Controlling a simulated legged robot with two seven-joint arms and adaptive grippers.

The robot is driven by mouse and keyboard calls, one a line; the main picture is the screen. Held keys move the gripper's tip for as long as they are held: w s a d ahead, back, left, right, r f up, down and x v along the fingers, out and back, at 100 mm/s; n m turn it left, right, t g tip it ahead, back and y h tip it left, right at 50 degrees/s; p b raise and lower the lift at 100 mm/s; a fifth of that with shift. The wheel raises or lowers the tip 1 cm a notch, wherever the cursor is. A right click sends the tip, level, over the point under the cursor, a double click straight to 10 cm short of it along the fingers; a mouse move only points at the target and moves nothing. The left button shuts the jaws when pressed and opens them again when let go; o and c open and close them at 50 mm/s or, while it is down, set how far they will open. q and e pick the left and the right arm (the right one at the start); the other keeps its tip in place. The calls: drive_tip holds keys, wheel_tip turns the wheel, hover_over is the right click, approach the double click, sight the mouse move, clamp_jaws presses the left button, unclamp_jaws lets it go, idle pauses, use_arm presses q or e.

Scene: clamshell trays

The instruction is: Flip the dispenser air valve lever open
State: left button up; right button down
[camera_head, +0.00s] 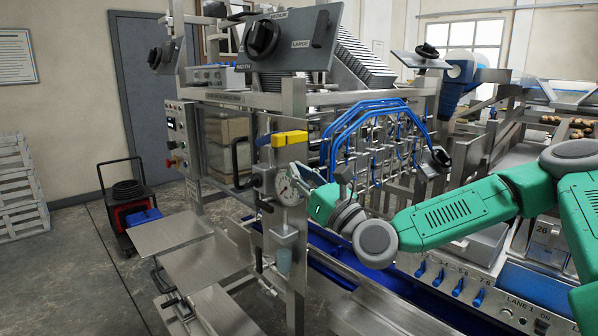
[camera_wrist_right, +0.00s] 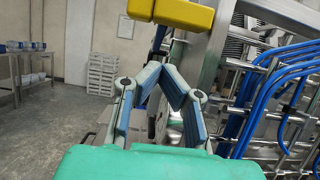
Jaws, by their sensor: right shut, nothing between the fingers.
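The yellow valve lever (camera_head: 290,138) lies roughly level on the steel post of the dispenser, with a small blue part (camera_head: 262,141) at its left end. It also shows at the top of the right wrist view (camera_wrist_right: 184,14), cut off by the frame edge. My right gripper (camera_head: 296,172) is below the lever, in front of the post. In the right wrist view its blue-padded fingers (camera_wrist_right: 163,68) come together at the tips, empty. A gap shows between the fingertips and the yellow lever. My left gripper is not in view.
A round pressure gauge (camera_head: 287,191) sits on the post close beside my right gripper. Blue hoses (camera_head: 375,105) arch over a rack to the right. Large dial panels (camera_head: 290,40) stand above. Open floor (camera_head: 90,260) lies at the left.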

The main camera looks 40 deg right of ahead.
drive_tip(key=p+x, duration=0.1)
drive_tip(key=x, duration=0.5)
drive_tip(key=shift+w+r, duration=0.15)
drive_tip(key=shift+w, duration=0.25)
